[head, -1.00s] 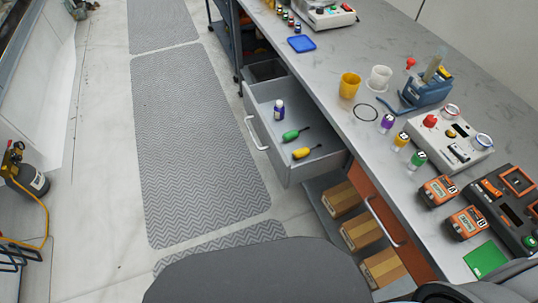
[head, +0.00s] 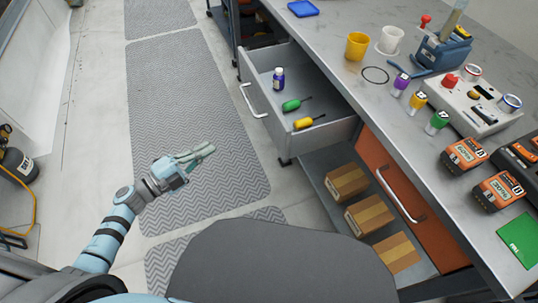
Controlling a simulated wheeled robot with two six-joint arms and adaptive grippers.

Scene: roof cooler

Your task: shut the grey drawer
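The grey drawer (head: 320,139) is pulled out from under the workbench, at the upper middle of the head view. Its pale bar handle (head: 252,101) is on the front that faces the floor aisle. Inside lie a small purple bottle with a white cap (head: 278,78), a green-handled screwdriver (head: 293,104) and a yellow-handled screwdriver (head: 307,122). My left gripper (head: 206,152) is over the floor mat, left of and nearer than the drawer, touching nothing. Its fingers look close together, but the angle hides the gap. My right gripper is out of view.
The grey benchtop (head: 385,105) carries cups, small bottles, devices and orange battery packs. The patterned mat (head: 190,95) beside the drawer is clear.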

